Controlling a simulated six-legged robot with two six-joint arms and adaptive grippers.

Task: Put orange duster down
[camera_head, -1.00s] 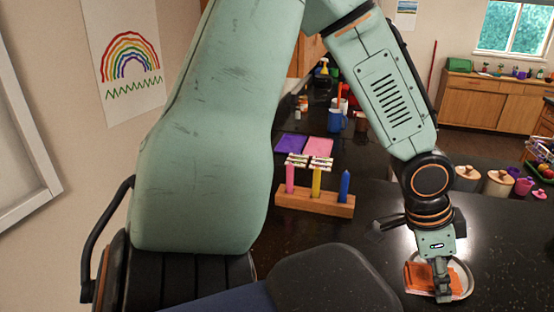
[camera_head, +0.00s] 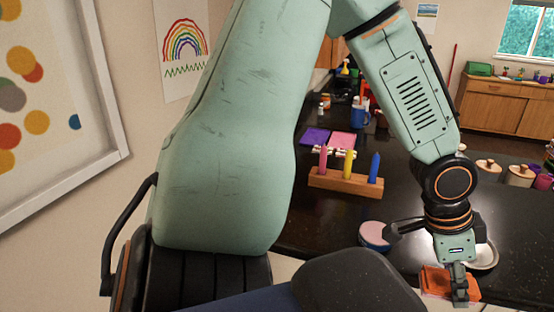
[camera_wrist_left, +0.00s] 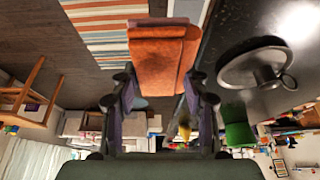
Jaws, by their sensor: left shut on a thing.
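My left gripper (camera_head: 459,292) is shut on the orange duster (camera_head: 434,281), a folded flat cloth-like piece. In the left wrist view the duster (camera_wrist_left: 160,62) sticks out past the fingertips (camera_wrist_left: 160,84). There the floor shows on the left of it and the dark counter on the right, so it is held around the counter's edge. In the head view it is in front of a pale round dish (camera_head: 487,258), partly hidden by my gripper. I cannot tell whether the duster touches anything. My right gripper is not in view.
The black counter (camera_head: 330,225) has bare room left of the dish. A pink-topped round item (camera_head: 374,235) stands near its front edge. A wooden holder (camera_head: 345,182) with coloured candle-like sticks is behind it. Lidded canisters (camera_head: 488,169) stand at the back right.

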